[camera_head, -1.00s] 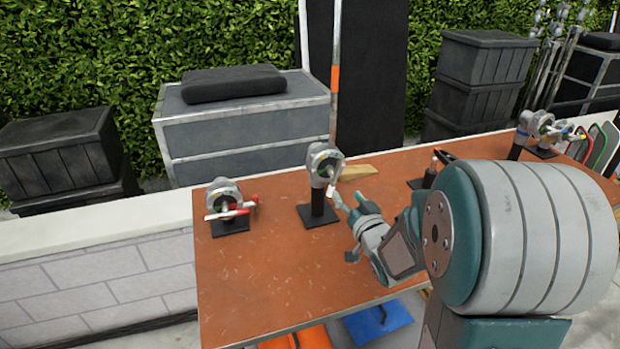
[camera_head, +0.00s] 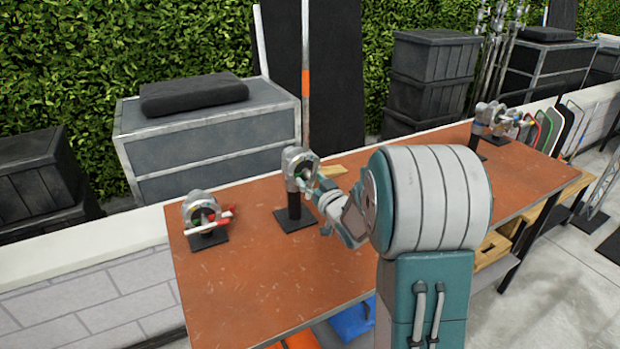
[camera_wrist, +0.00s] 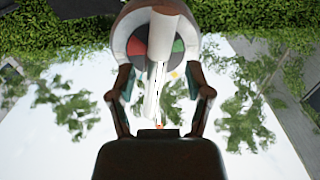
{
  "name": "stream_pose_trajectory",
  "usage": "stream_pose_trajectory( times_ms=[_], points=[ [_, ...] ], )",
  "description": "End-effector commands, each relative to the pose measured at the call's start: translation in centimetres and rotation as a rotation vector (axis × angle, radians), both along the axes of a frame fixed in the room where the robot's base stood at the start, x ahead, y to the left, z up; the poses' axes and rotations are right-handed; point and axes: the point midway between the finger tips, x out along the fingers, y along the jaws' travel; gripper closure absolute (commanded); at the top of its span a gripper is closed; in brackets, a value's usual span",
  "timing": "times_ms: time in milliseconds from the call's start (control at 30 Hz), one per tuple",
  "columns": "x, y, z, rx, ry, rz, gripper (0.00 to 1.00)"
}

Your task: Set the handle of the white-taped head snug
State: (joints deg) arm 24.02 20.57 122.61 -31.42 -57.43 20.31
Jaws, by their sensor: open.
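The middle grip head (camera_head: 299,163) is grey and stands on a black post and square base on the brown table. In the wrist view the head (camera_wrist: 188,28) shows a face with red and green sectors. Its white handle (camera_wrist: 157,70) runs from the face down between my fingers. My gripper (camera_wrist: 160,82) is open, with one finger on each side of the handle; I cannot tell whether either touches it. In the head view my gripper (camera_head: 316,190) is just right of the head and hides most of the handle.
A second head (camera_head: 200,208) with a red handle stands at the table's left end. More heads (camera_head: 490,116) stand at the far right. A wooden wedge (camera_head: 332,171) lies behind my gripper. The table's front left (camera_head: 245,275) is clear.

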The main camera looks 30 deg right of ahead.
Motion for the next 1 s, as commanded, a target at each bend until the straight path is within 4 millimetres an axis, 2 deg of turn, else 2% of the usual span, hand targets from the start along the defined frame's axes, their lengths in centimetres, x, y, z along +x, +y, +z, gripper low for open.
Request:
stream_pose_trajectory(
  times_ms=[133,433,467,500,567,600,833,1000],
  points=[
    [1.26,-0.35,-0.12,0.003,0.0,-0.001,0.35],
    [1.48,-0.49,-0.08,0.004,0.0,-0.002,0.35],
    [1.48,-0.41,-0.07,0.004,0.0,-0.002,0.48],
    [1.47,-0.36,-0.07,0.003,0.0,-0.001,0.66],
    [1.48,-0.34,-0.08,0.003,0.0,-0.002,0.93],
    [1.48,-0.31,-0.06,0.003,0.0,-0.002,1.0],
    [1.51,-0.33,-0.05,-0.004,-0.001,0.0,1.0],
    [1.52,-0.3,-0.01,-0.093,-0.005,0.0,1.0]
  ],
)
